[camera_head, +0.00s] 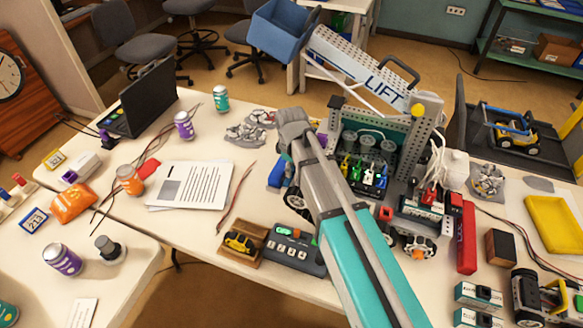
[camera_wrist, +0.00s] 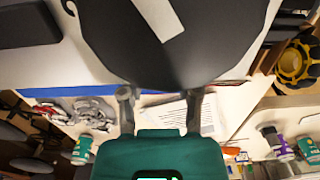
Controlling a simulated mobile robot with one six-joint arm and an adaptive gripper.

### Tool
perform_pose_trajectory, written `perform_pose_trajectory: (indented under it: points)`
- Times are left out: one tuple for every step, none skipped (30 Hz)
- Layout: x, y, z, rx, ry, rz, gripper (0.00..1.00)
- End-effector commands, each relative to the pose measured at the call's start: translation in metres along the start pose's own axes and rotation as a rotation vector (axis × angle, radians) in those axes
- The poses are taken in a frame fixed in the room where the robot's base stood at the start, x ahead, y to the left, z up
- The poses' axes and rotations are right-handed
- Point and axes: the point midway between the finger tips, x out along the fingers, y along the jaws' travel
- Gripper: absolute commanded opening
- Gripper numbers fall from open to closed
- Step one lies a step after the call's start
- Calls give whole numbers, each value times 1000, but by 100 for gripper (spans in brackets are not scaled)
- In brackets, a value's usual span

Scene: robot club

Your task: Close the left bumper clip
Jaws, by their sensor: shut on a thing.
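My gripper (camera_wrist: 161,113) shows in the wrist view as two grey fingers, one on each side, with a dark rounded body above and a teal block below. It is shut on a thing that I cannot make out. In the head view my own arm hides the gripper and what it grips. A small club robot (camera_head: 404,150) with a perforated frame and a LIFT panel stands on the table just right of my arm. A blue part (camera_head: 276,172) shows at its left side, and a blue strip (camera_wrist: 60,93) crosses the wrist view behind the fingers. I cannot pick out the left bumper clip.
A control box (camera_head: 295,250) and a wooden tray (camera_head: 240,257) sit at the front edge. A red bar (camera_head: 467,238) and a yellow tray (camera_head: 552,222) are at the right.

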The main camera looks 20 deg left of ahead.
Motion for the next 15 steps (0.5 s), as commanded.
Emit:
perform_pose_trajectory:
  points:
    - [0,0,0,4,0,0,0]
    - [0,0,0,7,0,0,0]
    - [0,0,0,14,0,0,0]
    - [0,0,0,21,0,0,0]
    - [0,0,0,28,0,0,0]
    - [0,0,0,39,0,0,0]
    - [0,0,0,49,0,0,0]
    - [0,0,0,62,0,0,0]
    - [0,0,0,79,0,0,0]
    - [0,0,0,94,0,0,0]
    - [0,0,0,109,0,0,0]
    - [0,0,0,134,0,0,0]
    - [0,0,0,152,0,0,0]
    - [0,0,0,173,0,0,0]
    - [0,0,0,202,0,0,0]
